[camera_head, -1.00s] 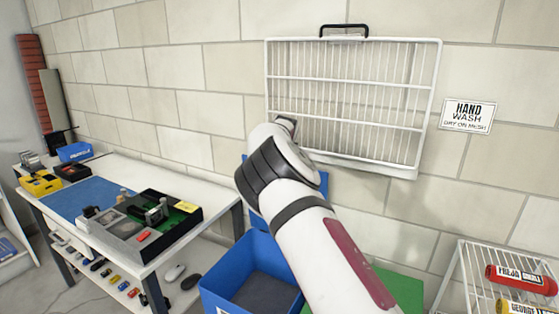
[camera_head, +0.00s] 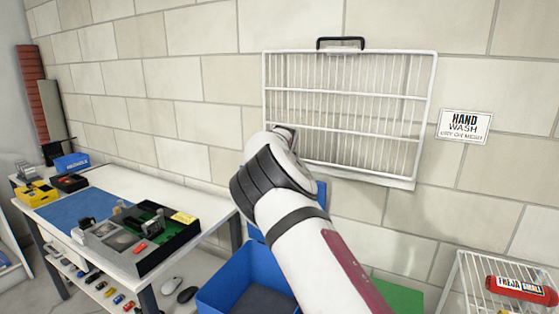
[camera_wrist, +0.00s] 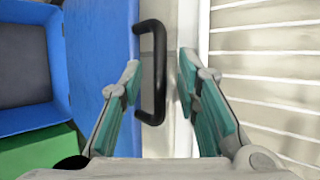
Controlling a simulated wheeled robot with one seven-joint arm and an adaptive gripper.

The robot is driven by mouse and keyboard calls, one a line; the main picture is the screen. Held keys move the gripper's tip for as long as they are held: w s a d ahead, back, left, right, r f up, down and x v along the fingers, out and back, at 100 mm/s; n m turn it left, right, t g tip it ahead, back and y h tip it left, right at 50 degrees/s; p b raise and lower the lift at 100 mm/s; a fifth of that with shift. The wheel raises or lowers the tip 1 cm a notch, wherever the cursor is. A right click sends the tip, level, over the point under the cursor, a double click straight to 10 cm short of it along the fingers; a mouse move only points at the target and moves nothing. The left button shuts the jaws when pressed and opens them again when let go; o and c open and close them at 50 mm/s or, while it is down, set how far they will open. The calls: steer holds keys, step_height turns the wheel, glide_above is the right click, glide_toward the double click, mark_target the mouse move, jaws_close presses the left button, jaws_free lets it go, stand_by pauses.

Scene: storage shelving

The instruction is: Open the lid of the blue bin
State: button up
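The blue bin (camera_head: 232,278) stands on the floor with its top open and a dark inside. Its blue lid (camera_head: 321,192) stands raised at the back, near the wall, partly hidden by my arm. In the wrist view the lid (camera_wrist: 98,40) is an upright-looking blue panel, with the bin (camera_wrist: 54,55) at far left. A black handle (camera_wrist: 160,75) sticks out at the lid's edge. My gripper (camera_wrist: 159,64) is open, its fingers on either side of the handle with gaps visible.
A white wire rack (camera_head: 350,92) hangs on the block wall close to my arm. A workbench (camera_head: 75,240) stands left of the bin. A green object (camera_head: 402,295) lies right of my arm. A wire shelf (camera_head: 470,262) with a red bottle (camera_head: 520,288) is at right.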

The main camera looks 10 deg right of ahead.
steer(key=v, duration=1.1)
steer(key=shift+s+r, duration=0.15)
steer(key=shift+a, duration=0.1)
